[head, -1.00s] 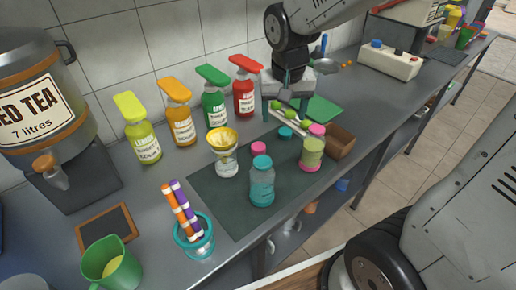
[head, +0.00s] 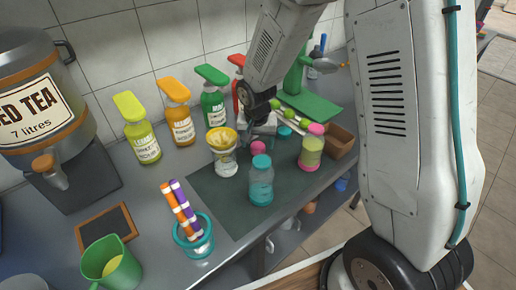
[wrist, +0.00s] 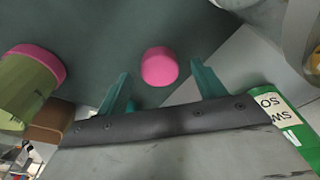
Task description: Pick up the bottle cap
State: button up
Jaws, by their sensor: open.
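In the wrist view the pink cap (wrist: 159,67) is centred between my two teal fingers. My gripper (wrist: 161,72) is open with nothing held, its fingers on either side of the cap in the picture; I cannot tell the remaining gap to it. In the head view my gripper (head: 256,132) is just behind the cap, partly hidden by my arm.
A pink-lidded green bottle (head: 311,150) stands right of the cap, beside a brown box (head: 338,143). A yellow-topped jar (head: 224,155) stands to the left. Several syrup bottles (head: 212,98) line the wall. A cup of markers (head: 193,238) stands at the front. The mat's left part is clear.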

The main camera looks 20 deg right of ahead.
jog(key=shift+w+f, duration=0.15)
jog(key=shift+f, duration=0.6)
jog(key=c, duration=1.1)
jog(key=shift+o, duration=0.2)
